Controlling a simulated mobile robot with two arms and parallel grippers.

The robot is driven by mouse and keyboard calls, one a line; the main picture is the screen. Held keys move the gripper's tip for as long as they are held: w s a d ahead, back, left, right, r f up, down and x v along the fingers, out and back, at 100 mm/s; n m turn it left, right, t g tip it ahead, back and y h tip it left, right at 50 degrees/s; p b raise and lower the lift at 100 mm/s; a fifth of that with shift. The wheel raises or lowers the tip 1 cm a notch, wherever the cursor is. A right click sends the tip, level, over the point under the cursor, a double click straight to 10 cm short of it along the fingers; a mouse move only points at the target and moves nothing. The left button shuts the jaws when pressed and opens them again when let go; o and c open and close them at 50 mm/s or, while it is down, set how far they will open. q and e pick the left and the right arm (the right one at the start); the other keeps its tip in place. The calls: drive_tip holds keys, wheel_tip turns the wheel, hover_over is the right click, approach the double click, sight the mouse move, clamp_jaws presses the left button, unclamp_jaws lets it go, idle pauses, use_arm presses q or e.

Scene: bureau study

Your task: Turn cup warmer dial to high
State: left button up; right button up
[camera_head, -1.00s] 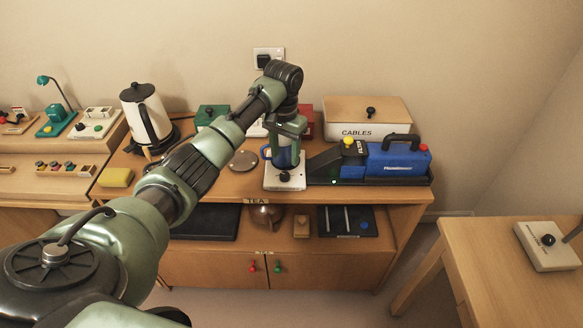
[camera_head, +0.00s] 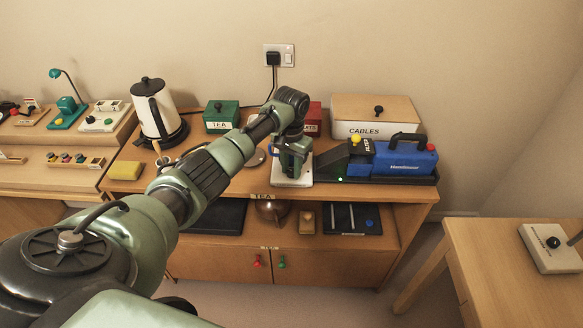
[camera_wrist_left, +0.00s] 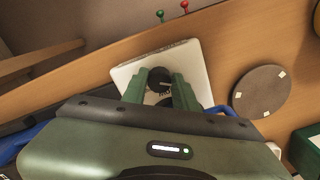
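The cup warmer (camera_head: 292,181) is a pale square plate near the front edge of the desk. It also shows in the left wrist view (camera_wrist_left: 190,60), with its round black dial (camera_wrist_left: 159,79) and a light pointer line on it. My left gripper (camera_head: 290,171) is down at the warmer. In the left wrist view its two green fingers (camera_wrist_left: 160,84) stand apart, one on each side of the dial. I cannot tell whether they press on it. In the head view my gripper hides the dial and most of the warmer. My right gripper is out of view.
A blue vacuum (camera_head: 402,158) in a black tray stands close to the warmer's right. A cables box (camera_head: 374,118) and green tea box (camera_head: 221,117) stand behind. A grey round disc (camera_wrist_left: 261,91) lies beside the warmer. A kettle (camera_head: 155,108) is further left.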

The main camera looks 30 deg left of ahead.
use_arm(q)
clamp_jaws()
